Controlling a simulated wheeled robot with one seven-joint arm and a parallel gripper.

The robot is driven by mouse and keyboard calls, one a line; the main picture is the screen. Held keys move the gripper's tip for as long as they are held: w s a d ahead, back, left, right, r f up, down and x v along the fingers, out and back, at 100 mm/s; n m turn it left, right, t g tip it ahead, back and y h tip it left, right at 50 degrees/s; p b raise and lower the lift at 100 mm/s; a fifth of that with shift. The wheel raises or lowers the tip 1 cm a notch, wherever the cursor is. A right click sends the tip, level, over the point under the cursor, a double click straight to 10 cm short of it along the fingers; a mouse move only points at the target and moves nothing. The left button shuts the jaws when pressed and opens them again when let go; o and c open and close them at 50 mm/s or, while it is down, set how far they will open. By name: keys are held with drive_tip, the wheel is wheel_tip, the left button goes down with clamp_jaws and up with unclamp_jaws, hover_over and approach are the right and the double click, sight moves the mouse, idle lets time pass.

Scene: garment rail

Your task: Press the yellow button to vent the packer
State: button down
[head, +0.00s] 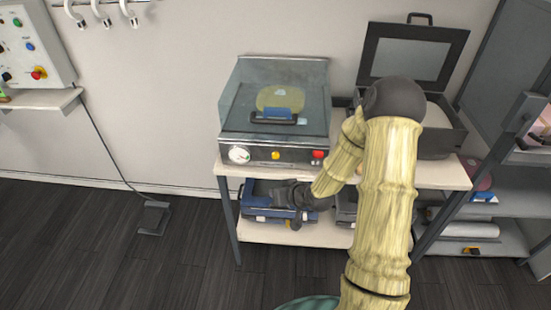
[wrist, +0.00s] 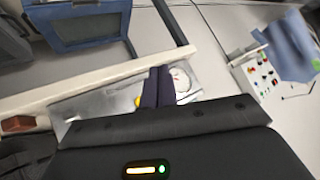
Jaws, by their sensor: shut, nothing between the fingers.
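The packer (head: 276,146) stands on the upper shelf with its clear lid down. The yellow button (head: 276,156) sits in the middle of its front panel, between a white gauge (head: 239,154) and a red button (head: 318,155). My gripper (head: 285,195) appears below and in front of that panel in the head view. In the wrist view my gripper (wrist: 158,72) is shut and empty. Its fingers overlap the panel, partly hiding the yellow button (wrist: 137,101) and edging the gauge (wrist: 181,81). I cannot tell whether the fingertips touch anything.
A blue case (head: 262,198) lies on the lower shelf behind my gripper. An open black case (head: 444,143) stands right of the packer. A wall control box (head: 32,48) hangs at the left. The floor (head: 100,245) at left is mostly clear, with a small foot pedal (head: 154,217).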

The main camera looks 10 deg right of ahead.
sight(276, 156)
drive_tip(key=w+m+t+y, duration=0.1)
drive_tip(key=t, duration=0.1)
drive_tip(key=w+m+t, duration=0.1)
drive_tip(key=t, duration=0.1)
drive_tip(key=w+m+t+y, duration=0.1)
drive_tip(key=w, duration=0.1)
drive_tip(key=shift+d+f+t+y, duration=0.2)
drive_tip(key=shift+f+t+y, duration=0.1)
drive_tip(key=shift+t, duration=0.1)
drive_tip(key=w+d+b, duration=0.1)
drive_tip(key=w+d, duration=0.1)
drive_tip(key=w, duration=0.6)
drive_tip(key=shift+w+d+b, duration=0.2)
drive_tip(key=shift+d+b, duration=0.15)
drive_tip(key=shift+w, duration=0.1)
idle(1.6)
drive_tip(key=shift+w+d, duration=0.15)
drive_tip(key=shift+w, duration=0.15)
